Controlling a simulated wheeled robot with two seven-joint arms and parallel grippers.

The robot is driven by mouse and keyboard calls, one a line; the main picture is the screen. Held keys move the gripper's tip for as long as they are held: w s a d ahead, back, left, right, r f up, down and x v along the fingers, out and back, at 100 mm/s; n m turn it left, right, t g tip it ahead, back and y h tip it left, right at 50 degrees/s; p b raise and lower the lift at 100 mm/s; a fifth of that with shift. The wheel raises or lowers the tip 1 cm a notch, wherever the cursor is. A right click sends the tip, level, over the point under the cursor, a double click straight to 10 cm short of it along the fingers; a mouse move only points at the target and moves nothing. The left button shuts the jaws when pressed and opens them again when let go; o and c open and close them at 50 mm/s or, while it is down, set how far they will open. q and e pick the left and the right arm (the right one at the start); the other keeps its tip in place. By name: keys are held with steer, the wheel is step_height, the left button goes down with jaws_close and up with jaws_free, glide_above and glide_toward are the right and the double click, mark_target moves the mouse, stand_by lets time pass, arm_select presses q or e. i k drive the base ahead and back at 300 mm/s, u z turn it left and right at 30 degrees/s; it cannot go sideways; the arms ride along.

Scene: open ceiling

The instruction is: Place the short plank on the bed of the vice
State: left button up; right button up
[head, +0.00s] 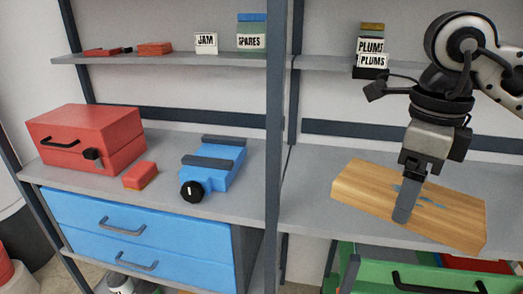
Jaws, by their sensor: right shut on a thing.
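The short plank (362,188), a flat wooden board with bluish-grey marks, is in the right part of the head view, tilted down to the right. My right gripper (404,205) comes from above and is shut on the plank. One finger shows over its face; the other is hidden. The blue vice (225,178) sits on the left worktop, with two dark grey jaw bars and a black round knob at its front. Its bed between the bars shows nothing lying on it. The plank is apart from the vice, to its right. My left gripper is not in view.
A red toolbox (85,137) and a small red block (140,176) stand left of the vice. A dark upright post (275,110) rises between vice and plank. Upper shelves hold labelled boxes (251,40). A green drawer unit (400,272) lies below the plank.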

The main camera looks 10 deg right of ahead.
mark_target(217, 154)
steer(key=i, duration=0.9)
steer(key=u, duration=0.85)
